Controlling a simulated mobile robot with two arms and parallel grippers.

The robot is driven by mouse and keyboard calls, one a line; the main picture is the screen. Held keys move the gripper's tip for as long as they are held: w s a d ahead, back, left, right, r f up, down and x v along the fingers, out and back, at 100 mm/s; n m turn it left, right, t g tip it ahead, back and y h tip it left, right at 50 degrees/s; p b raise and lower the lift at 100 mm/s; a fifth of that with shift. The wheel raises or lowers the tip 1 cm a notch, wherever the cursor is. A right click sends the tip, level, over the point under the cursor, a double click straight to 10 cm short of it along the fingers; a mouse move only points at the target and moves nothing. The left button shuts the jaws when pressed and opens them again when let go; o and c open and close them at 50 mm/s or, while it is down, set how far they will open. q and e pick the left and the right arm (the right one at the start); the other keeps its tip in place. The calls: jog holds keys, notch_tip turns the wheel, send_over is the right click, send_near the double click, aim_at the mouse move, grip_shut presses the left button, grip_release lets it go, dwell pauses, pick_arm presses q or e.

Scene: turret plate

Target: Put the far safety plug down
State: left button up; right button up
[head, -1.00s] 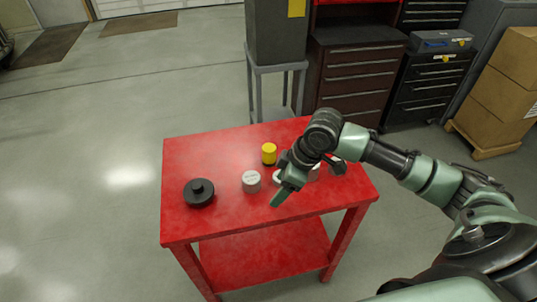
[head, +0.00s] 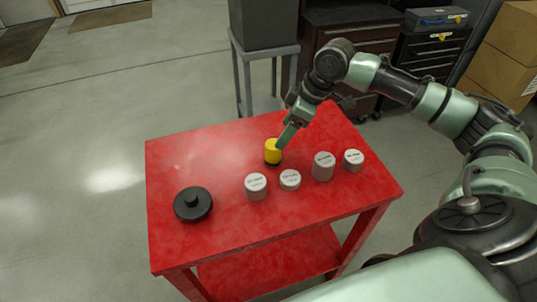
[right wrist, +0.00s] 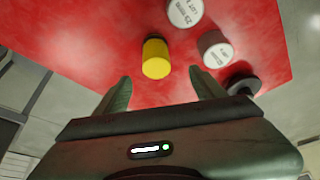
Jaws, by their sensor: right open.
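A yellow safety plug (head: 272,152) with a dark base stands upright on the red table, behind the row of grey cylinders. It also shows in the right wrist view (right wrist: 155,58). My right gripper (head: 287,134) is open, just above and beside the plug in the head view. In the right wrist view its two fingers (right wrist: 162,90) are spread wide. The plug lies beyond the fingertips, between their lines, and the jaws are empty. Whether a finger touches the plug is unclear in the head view. My left gripper is out of view.
Several grey labelled cylinders, among them a short one (head: 290,180) and a tall one (head: 323,166), stand on the red table (head: 225,235). A black round knobbed part (head: 193,203) sits at the left. The table's back left is clear. Tool cabinets stand behind.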

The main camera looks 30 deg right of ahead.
aim_at(273, 144)
jog(key=w+f, duration=0.2)
jog(key=shift+a+f, duration=0.15)
jog(key=shift+f, duration=0.25)
jog(key=shift+a+f, duration=0.25)
jog(key=shift+f, duration=0.35)
jog(key=p+x, duration=0.2)
jog(key=x, duration=0.3)
jog(key=shift+d, duration=0.1)
jog(key=shift+s, duration=0.15)
jog(key=c, duration=0.4)
grip_shut()
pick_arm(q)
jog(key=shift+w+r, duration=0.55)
pick_arm(e)
jog(key=shift+r, duration=0.1)
